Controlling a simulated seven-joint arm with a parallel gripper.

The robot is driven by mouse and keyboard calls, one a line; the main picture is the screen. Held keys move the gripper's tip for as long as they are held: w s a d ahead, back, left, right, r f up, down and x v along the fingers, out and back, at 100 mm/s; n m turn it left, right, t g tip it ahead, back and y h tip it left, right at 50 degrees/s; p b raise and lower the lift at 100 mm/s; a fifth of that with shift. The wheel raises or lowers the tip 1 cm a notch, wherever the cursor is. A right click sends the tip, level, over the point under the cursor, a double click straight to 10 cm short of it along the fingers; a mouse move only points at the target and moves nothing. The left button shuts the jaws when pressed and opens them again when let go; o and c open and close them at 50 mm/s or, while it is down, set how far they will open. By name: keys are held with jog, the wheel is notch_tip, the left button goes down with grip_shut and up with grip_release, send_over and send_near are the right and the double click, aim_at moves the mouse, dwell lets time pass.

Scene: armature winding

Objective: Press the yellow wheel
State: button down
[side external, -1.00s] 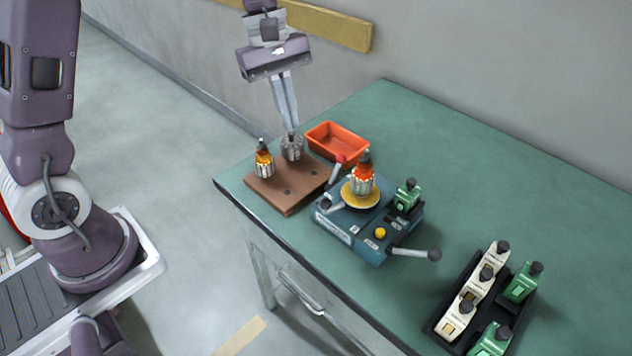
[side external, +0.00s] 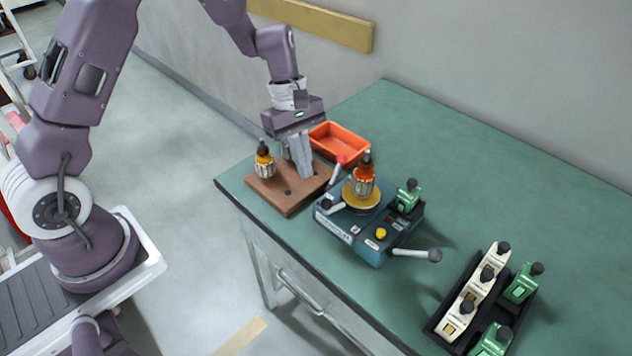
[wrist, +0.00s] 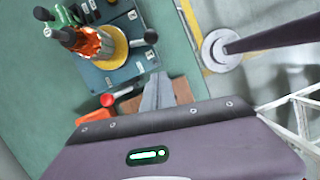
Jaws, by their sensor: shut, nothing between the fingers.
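The yellow wheel (side external: 362,203) is a flat disc on top of the blue winding machine (side external: 368,247). An armature with orange windings (side external: 364,180) stands upright on it. The wheel also shows in the wrist view (wrist: 121,50), partly covered by that armature. A yellow button (side external: 381,233) is on the machine's front panel. My gripper (side external: 307,177) is shut and empty, fingers pointing down over the wooden block, left of the machine and apart from the wheel. In the wrist view, my fingertips (wrist: 158,75) are below and right of the wheel.
The wooden block (side external: 287,205) holds another orange-wound armature (side external: 264,160). A black-knobbed lever (side external: 435,255) sticks out right.

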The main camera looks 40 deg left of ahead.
jog(key=shift+s+d+f, duration=0.15)
jog(key=shift+d+f, duration=0.15)
jog(key=shift+d, duration=0.4)
jog(key=shift+s+d+f, duration=0.1)
jog(key=shift+d+f, duration=0.25)
jog(key=shift+d, duration=0.35)
jog(key=shift+s+d+f, duration=0.15)
jog(key=shift+d+f, duration=0.15)
jog(key=shift+d, duration=0.4)
jog(key=shift+d, duration=0.1)
jog(key=d+n, duration=0.1)
jog(key=s+d+n+t, duration=0.1)
jog(key=d+n, duration=0.2)
jog(key=n, duration=0.1)
jog(key=shift+s+d, duration=0.3)
jog(key=shift+s, duration=0.1)
jog(key=shift+d, duration=0.45)
jog(key=s+a+r, duration=0.2)
jog(key=a+r, duration=0.5)
jog(key=r, duration=0.3)
jog(key=shift+r, duration=0.15)
jog(key=shift+s+a+t, duration=0.1)
jog(key=shift+t, duration=0.2)
